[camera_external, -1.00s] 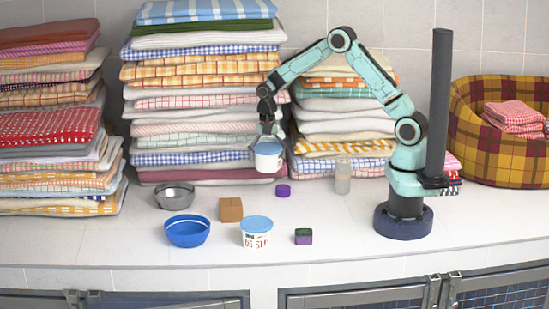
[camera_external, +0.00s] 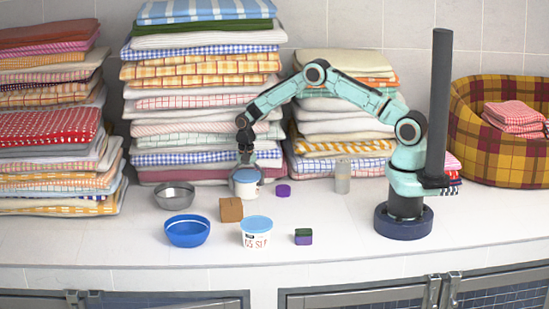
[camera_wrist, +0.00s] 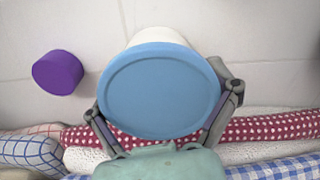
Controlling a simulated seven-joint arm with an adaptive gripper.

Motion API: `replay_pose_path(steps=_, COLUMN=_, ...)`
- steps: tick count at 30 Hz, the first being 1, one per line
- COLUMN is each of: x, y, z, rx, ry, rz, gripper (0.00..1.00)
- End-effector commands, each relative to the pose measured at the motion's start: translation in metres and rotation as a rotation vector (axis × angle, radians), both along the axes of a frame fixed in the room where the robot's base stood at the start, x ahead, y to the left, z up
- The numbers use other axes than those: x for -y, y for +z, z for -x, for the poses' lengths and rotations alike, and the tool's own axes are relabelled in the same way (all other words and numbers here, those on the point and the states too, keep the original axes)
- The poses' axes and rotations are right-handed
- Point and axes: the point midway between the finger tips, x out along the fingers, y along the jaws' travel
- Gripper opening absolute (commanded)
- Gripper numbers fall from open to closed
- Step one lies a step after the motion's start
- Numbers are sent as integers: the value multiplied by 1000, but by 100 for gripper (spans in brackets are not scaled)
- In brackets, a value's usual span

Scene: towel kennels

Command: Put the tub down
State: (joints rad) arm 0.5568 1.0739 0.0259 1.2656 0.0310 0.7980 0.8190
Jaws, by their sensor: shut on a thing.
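A white tub with a blue lid (camera_external: 246,188) is in my gripper (camera_external: 246,176), upright, low over the white counter just behind a brown block. I cannot tell whether its base touches the counter. In the wrist view the blue lid (camera_wrist: 160,90) fills the middle, with one finger on each side, shut on the tub. A second white tub with a blue lid (camera_external: 257,233) and printed lettering stands nearer the front of the counter.
The brown block (camera_external: 231,209), metal bowl (camera_external: 174,196), blue bowl (camera_external: 187,231), purple round piece (camera_external: 283,190), green-and-purple block (camera_external: 303,237) and clear jar (camera_external: 342,177) stand around. Towel stacks (camera_external: 200,100) rise behind. A plaid basket (camera_external: 480,160) is at right.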

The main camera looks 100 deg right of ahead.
Motion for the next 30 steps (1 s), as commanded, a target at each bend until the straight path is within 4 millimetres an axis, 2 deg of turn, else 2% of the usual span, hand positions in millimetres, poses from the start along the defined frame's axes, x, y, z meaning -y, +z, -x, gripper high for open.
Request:
replay_pose_path(steps=2, x=0, y=-2, z=0, rx=0, ry=0, rz=0, gripper=46)
replay_pose_path(steps=3, x=0, y=-3, z=0, rx=0, ry=0, rz=0, gripper=90)
replay_pose_path(steps=4, x=0, y=-2, z=0, rx=0, ry=0, rz=0, gripper=99)
replay_pose_path(steps=17, x=0, y=2, z=0, rx=1, ry=0, rz=1, gripper=100)
replay_pose_path(steps=20, x=1, y=15, z=-1, rx=3, ry=0, rz=1, gripper=100)
replay_pose_path(steps=30, x=1, y=92, z=0, rx=4, ry=-1, rz=2, gripper=100)
